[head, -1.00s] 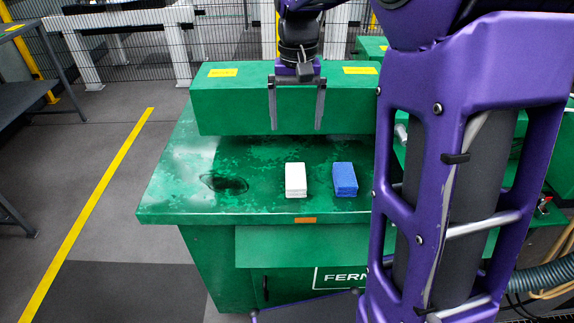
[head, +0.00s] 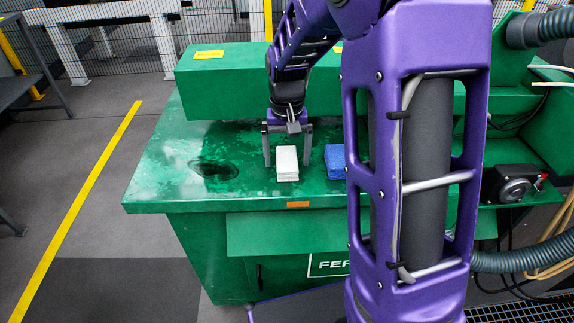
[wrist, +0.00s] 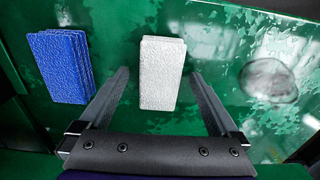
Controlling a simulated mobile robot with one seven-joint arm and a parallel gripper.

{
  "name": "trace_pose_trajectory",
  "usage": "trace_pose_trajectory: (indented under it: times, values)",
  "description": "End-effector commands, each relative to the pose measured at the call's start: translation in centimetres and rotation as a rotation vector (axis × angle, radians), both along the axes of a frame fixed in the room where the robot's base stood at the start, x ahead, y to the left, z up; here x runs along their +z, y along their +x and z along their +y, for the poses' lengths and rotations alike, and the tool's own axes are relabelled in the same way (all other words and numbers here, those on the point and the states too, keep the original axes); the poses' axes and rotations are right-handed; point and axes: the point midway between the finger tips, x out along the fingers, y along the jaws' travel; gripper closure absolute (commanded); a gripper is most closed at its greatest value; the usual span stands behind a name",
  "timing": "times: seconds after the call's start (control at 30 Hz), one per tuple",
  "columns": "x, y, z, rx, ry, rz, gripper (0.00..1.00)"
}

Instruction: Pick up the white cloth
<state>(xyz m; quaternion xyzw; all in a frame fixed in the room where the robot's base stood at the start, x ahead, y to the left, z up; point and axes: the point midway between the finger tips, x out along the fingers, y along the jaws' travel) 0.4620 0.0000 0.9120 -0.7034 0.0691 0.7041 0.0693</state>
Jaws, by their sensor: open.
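The white cloth (head: 287,164) is a small folded stack lying on the green machine top, left of the blue cloth in the head view. In the wrist view the white cloth (wrist: 162,73) lies ahead between the lines of my two fingers. My gripper (head: 287,163) is open and empty, with its fingers pointing down just above or behind the white cloth. In the wrist view my gripper (wrist: 160,80) has a finger on each side of the cloth, with gaps showing. I cannot tell the exact height of the fingertips above the surface.
The blue cloth (head: 336,162) lies close by on the right in the head view, and on the left in the wrist view (wrist: 62,66). The green machine top (head: 160,180) has a dark wet patch (head: 214,170) on its left. A green beam (head: 220,90) stands behind.

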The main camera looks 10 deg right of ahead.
Motion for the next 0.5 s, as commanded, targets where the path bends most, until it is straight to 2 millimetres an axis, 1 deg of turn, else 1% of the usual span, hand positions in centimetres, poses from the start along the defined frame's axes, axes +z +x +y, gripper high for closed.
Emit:
trace_pose_trajectory:
  times: [0.03, 0.1, 0.3, 0.33, 0.47, 0.5]
  values:
    - [-0.55, 0.00, 0.00, 0.000, 0.000, 0.000, 0.03]
    - [-0.82, 0.00, 0.00, 0.000, 0.000, 0.000, 0.03]
    - [-0.81, 0.02, 0.00, 0.000, 0.000, -0.001, 0.03]
    - [-0.81, 0.02, 0.00, 0.000, 0.000, -0.001, 0.04]
    - [-0.80, 0.03, -0.01, 0.000, 0.000, -0.001, 0.28]
    - [-0.80, 0.03, -0.01, 0.000, 0.000, -0.001, 0.35]
